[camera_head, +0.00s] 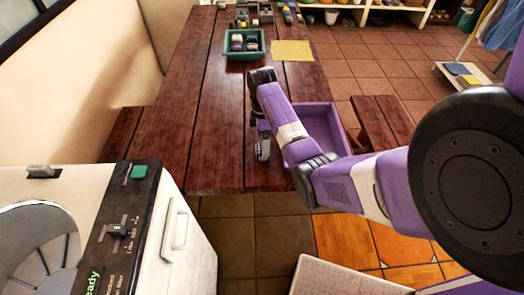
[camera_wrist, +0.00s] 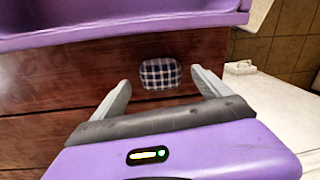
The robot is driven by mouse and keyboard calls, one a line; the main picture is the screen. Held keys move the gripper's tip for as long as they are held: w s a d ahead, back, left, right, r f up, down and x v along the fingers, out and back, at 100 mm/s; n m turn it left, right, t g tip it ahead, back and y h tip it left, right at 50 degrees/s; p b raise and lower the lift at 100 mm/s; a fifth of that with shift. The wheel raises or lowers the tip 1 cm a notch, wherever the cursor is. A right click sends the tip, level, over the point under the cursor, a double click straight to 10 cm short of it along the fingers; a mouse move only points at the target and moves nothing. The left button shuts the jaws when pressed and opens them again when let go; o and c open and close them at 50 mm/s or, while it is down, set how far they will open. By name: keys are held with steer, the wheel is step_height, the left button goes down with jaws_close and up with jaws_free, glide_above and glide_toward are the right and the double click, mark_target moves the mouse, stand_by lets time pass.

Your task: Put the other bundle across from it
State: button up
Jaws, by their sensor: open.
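A dark blue and white checked bundle (camera_wrist: 160,74) lies on the brown wooden table (camera_wrist: 60,120) in the wrist view. My gripper (camera_wrist: 160,77) is open, with one finger to each side of the bundle in the picture; I cannot tell whether either touches it. In the head view my gripper (camera_head: 262,153) hangs low over the near part of the table, and I cannot make out the checked bundle there. A green crate (camera_head: 244,57) stands farther back on the table, with several small bundles inside, some dark, some pale.
A yellow cloth (camera_head: 292,50) lies right of the crate. Small items (camera_head: 255,12) stand at the table's far end. A white washing machine (camera_head: 188,240) is at the near left. A bench (camera_head: 385,120) stands right of the table. The table's left half is clear.

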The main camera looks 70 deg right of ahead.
steer(key=f, duration=0.4)
steer(key=shift+s+a+f, duration=0.15)
steer(key=shift+s, duration=0.05)
steer(key=shift+c, duration=0.2)
steer(key=c, duration=1.8)
steer(key=shift+c, duration=0.2)
steer(key=shift+p, duration=0.3)
